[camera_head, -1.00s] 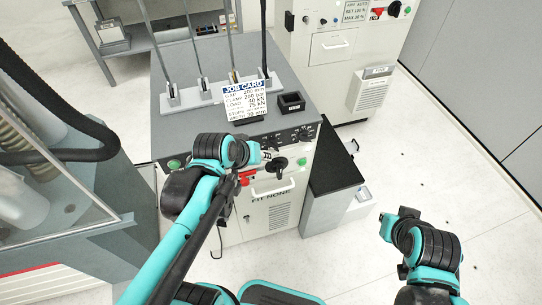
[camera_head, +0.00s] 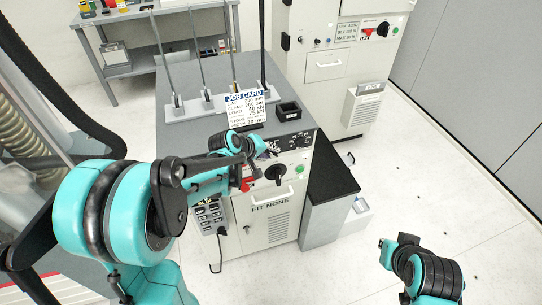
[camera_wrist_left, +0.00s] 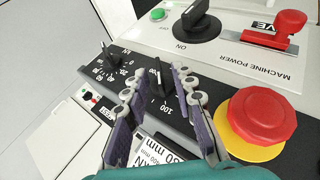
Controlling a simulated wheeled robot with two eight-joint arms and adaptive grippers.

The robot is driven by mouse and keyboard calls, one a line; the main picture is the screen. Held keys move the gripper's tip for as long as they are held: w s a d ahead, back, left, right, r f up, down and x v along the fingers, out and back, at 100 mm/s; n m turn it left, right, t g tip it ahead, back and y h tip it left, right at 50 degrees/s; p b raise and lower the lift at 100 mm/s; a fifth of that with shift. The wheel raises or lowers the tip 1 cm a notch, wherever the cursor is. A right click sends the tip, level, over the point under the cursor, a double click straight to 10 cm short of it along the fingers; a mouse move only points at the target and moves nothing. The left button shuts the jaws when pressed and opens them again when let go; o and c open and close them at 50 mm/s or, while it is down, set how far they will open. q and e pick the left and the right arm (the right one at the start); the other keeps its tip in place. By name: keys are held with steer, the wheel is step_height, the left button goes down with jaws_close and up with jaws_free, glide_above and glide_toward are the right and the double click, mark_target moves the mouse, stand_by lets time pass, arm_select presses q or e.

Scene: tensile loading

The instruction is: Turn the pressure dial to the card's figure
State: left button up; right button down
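My left gripper (camera_head: 268,147) is at the left part of the dial row on the cabinet's front panel. In the left wrist view its two fingers (camera_wrist_left: 158,74) are apart, one on each side of a black dial knob (camera_wrist_left: 159,82) with "100" on its scale. I cannot tell whether they touch it, and its unit is hidden. Another black dial (camera_wrist_left: 112,55) marked kN is beside it. The job card (camera_head: 245,106) stands on the cabinet top; its bar figure is too blurred to read surely. My right gripper (camera_head: 388,246) is over the floor, its opening unclear.
A red emergency button (camera_wrist_left: 262,115) with a yellow ring is close to the fingers. The black power switch (camera_head: 276,174) and red MACHINE POWER handle (camera_wrist_left: 285,30) are near. Rods in stands (camera_head: 207,104) and a black open box (camera_head: 288,111) are on the top.

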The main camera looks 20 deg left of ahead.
arm_select(q)
steer(key=shift+w+d+f, duration=0.2)
steer(key=shift+w+f, duration=0.25)
steer(key=shift+f, duration=0.05)
jaws_close()
steer(key=shift+r, duration=0.1)
